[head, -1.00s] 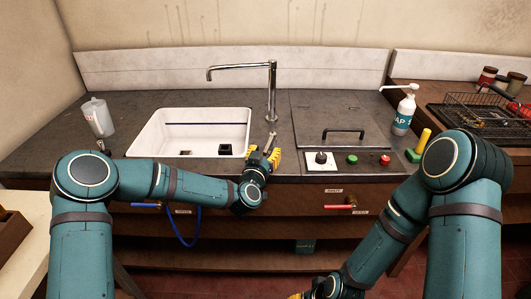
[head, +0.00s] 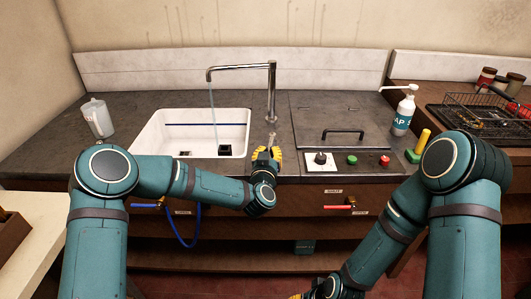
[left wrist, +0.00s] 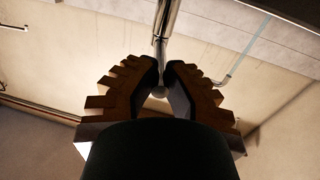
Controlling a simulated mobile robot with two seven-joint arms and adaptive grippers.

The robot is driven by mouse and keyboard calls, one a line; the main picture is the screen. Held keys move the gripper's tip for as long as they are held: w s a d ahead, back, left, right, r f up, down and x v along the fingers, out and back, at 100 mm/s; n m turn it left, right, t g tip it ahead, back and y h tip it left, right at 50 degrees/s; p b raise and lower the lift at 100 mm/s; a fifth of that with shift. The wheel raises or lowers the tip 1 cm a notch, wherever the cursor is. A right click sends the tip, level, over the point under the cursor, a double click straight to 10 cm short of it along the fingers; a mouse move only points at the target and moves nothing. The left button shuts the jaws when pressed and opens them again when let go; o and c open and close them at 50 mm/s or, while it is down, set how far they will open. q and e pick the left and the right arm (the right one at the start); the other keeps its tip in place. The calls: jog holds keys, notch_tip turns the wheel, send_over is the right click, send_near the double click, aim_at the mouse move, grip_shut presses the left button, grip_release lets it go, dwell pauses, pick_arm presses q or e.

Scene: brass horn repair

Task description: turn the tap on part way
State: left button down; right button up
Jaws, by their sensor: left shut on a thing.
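The chrome tap (head: 271,88) stands behind the right end of the white sink (head: 141,137), its spout reaching left over the basin. A thin stream of water (head: 213,108) falls from the spout into the sink. My left gripper (head: 267,151) is at the tap's lever (head: 271,139), in front of the tap's foot. It is shut on the lever; in the left wrist view, the two fingers (left wrist: 162,95) close around its rounded end (left wrist: 158,92). My right gripper (head: 296,296) only just shows at the bottom edge, so its fingers cannot be read.
A translucent jug (head: 97,118) stands left of the sink. Right of the tap are a lid with a black handle (head: 343,132) and a panel with a knob (head: 320,158) and buttons. A soap bottle (head: 403,112) and wire basket (head: 485,110) stand further right.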

pick_arm(q)
jog(key=shift+d+r+n+y, duration=0.1)
jog(key=shift+d+n+y, duration=0.4)
jog(key=shift+y, duration=0.4)
jog(key=shift+d+f+n+y, duration=0.1)
jog(key=shift+d+n+y, duration=0.3)
jog(key=shift+n+y, duration=0.4)
jog(key=shift+d+r+n+y, duration=0.1)
jog(key=shift+d+n+y, duration=0.35)
jog(key=shift+y, duration=0.55)
jog(key=c, duration=1)
grip_release()
jog(key=s, duration=0.4)
jog(key=s+d, duration=0.1)
jog(key=s, duration=0.3)
jog(key=s+d, duration=0.1)
jog(key=s, duration=0.3)
jog(key=shift+w, duration=0.1)
